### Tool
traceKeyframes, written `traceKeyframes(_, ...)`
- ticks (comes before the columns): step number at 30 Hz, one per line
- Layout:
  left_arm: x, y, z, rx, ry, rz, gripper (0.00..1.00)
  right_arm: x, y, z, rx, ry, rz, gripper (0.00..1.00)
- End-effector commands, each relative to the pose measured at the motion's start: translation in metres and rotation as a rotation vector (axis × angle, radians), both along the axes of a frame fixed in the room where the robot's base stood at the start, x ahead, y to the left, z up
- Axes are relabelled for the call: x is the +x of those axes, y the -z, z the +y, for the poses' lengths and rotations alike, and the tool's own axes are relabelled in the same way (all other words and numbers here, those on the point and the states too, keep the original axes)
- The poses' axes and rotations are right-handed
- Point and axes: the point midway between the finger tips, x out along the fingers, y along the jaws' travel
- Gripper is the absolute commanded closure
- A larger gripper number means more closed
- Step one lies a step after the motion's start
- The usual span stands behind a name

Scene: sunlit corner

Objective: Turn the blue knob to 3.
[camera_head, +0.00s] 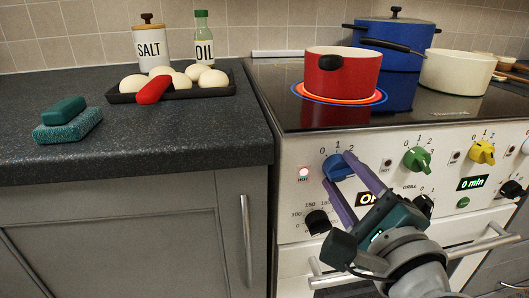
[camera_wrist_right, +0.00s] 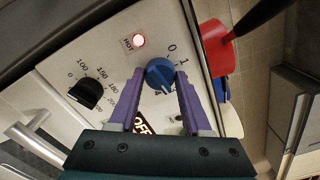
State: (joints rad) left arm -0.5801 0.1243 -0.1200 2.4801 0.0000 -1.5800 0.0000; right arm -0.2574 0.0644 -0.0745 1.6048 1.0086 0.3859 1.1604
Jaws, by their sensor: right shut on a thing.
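The blue knob (camera_head: 338,168) is on the stove's front panel, below the red pot. In the head view, 0, 1 and 2 show above it. My right gripper (camera_head: 339,171) has its purple fingers on either side of the knob and is shut on it. In the right wrist view the blue knob (camera_wrist_right: 159,72) sits between the fingertips, with a pale mark at its lower edge. There, 0 and 1 show beside it; the fingers cover part of the scale, so I cannot tell the exact setting. My left gripper is not in view.
The red pot (camera_head: 342,74) stands on a glowing burner (camera_head: 299,91). A HOT light (camera_head: 304,173) is lit. The green knob (camera_head: 417,160), yellow knob (camera_head: 482,152) and black oven knob (camera_head: 317,221) are nearby. An oven handle (camera_head: 474,247) runs below.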

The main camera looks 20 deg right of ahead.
Motion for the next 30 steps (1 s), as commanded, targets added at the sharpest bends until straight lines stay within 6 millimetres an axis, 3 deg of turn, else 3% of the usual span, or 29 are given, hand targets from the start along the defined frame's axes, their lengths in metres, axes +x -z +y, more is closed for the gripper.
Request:
traceKeyframes(12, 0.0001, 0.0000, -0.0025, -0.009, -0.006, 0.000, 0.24, 0.0000, 0.0000, 0.0001, 0.007, 0.000, -0.002, 1.00)
traceKeyframes(13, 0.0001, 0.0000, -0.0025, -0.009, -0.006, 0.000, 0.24, 0.0000, 0.0000, 0.0001, 0.007, 0.000, -0.002, 0.49)
traceKeyframes(20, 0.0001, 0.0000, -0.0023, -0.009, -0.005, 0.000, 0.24, 0.0000, 0.0000, 0.0001, 0.006, 0.000, -0.001, 0.24)
traceKeyframes(30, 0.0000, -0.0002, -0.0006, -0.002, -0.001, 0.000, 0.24, -0.0049, 0.0003, 0.0013, 0.005, 0.000, 0.000, 0.22)
